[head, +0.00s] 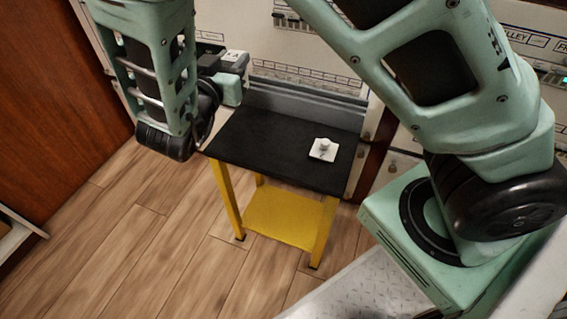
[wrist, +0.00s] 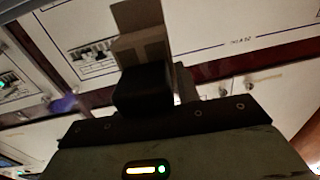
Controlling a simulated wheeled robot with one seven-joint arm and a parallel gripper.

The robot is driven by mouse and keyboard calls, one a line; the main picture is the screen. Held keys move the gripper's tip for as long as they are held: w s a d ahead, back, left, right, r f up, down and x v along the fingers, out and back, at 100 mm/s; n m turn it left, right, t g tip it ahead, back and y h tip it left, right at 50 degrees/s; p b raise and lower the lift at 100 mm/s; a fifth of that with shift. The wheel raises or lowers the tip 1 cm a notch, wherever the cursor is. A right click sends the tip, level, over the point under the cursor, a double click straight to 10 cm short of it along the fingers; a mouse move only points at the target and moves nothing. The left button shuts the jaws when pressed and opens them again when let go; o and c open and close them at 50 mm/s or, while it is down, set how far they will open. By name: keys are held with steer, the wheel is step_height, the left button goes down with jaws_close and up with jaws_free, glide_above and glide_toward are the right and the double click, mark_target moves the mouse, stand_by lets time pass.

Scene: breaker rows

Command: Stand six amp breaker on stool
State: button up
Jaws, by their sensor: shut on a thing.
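The stool (head: 270,143) has a black top, yellow legs and a yellow lower shelf, and stands against the panel wall. My gripper (wrist: 143,88) shows dark in the wrist view, shut on a grey-brown block-shaped thing, likely the breaker (wrist: 142,35). The block sticks out beyond the fingers, in front of the white panel. No amp marking on it can be read.
A small white square piece with a round knob (head: 323,150) sits on the right part of the stool top. The rest of the top is bare. White labelled panels with breaker rows (head: 305,80) rise behind. Wood floor (head: 150,240) is clear in front and to the left.

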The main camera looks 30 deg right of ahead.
steer(key=shift+s+d+f+m+g+h+b, duration=0.1)
steer(key=shift+f+m+g+h+b, duration=0.15)
steer(key=shift+f+b, duration=0.55)
steer(key=shift+s+d+f+m+g+h+b, duration=0.15)
steer(key=shift+f+g+h+b, duration=0.15)
steer(key=shift+b, duration=0.9)
steer(key=shift+w+f, duration=0.1)
steer(key=shift+f, duration=0.05)
steer(key=b, duration=0.6)
glide_above(245, 135)
step_height(245, 135, down, 10)
steer(key=shift+w+r, duration=0.1)
steer(key=shift+r, duration=0.15)
steer(key=shift+r+p, duration=0.1)
steer(key=shift+p, duration=0.2)
steer(key=o, duration=1.1)
